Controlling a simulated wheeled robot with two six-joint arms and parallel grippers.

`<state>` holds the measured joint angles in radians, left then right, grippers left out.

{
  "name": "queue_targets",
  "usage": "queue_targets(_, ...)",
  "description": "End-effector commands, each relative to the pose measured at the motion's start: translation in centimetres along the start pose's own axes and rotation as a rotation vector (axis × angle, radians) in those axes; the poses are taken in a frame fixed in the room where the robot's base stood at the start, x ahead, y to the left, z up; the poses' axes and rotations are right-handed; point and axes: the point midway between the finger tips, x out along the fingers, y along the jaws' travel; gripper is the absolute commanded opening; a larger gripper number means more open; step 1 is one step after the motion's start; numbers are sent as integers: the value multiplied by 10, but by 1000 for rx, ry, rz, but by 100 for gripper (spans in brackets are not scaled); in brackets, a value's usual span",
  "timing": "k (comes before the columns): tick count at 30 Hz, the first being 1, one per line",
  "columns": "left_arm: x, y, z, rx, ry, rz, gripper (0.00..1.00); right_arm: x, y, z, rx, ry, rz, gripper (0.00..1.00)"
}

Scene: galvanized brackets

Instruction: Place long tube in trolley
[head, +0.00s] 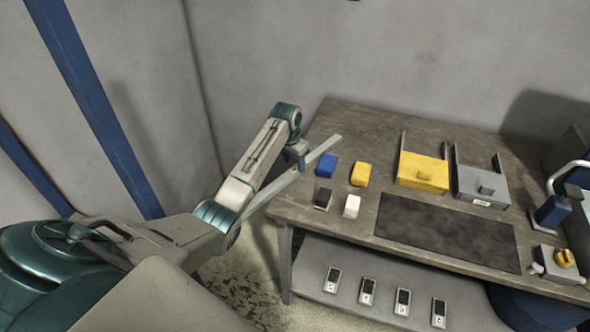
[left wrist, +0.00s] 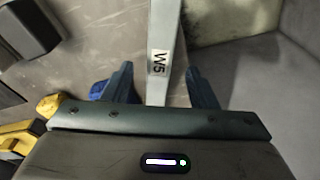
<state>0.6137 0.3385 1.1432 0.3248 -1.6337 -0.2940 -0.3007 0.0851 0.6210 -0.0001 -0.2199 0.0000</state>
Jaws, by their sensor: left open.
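The long tube (head: 285,181) is a straight pale grey bar at the left edge of the workbench, slanting from the bench top out past its edge. In the left wrist view the long tube (left wrist: 163,30) runs up the middle and bears a white "W5" label. My left gripper (head: 301,160) is over the tube. In the left wrist view my left gripper (left wrist: 160,75) is open, with one finger on each side of the tube and gaps between. My palm hides the tube's near part. I cannot make out a trolley. My right gripper is not in view.
The workbench (head: 350,125) holds blue (head: 328,165) and yellow (head: 361,174) blocks, a yellow bin (head: 423,172), a grey bin (head: 482,183) and a dark mat (head: 447,233). Several small devices lie on the lower shelf (head: 385,270). Blue posts (head: 95,105) stand at left.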

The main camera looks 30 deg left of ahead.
Motion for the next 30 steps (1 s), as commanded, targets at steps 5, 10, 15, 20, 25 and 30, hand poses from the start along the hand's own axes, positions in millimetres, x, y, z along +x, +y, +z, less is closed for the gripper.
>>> queue_targets(5, 22, 2, 2, -1, -1, 1, 53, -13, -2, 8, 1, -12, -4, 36)
queue_targets(10, 29, 2, 3, 0, 1, 0, 53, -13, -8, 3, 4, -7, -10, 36)
queue_targets(15, 29, 2, 3, 1, 1, 0, 49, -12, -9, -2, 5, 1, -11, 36)
queue_targets(20, 29, 2, 3, 0, 1, 0, 17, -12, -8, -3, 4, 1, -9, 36)
queue_targets(25, 29, 2, 3, 0, 1, 0, 0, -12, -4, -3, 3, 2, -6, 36)
queue_targets(30, 27, 1, 2, 1, 3, -1, 0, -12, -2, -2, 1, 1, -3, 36)
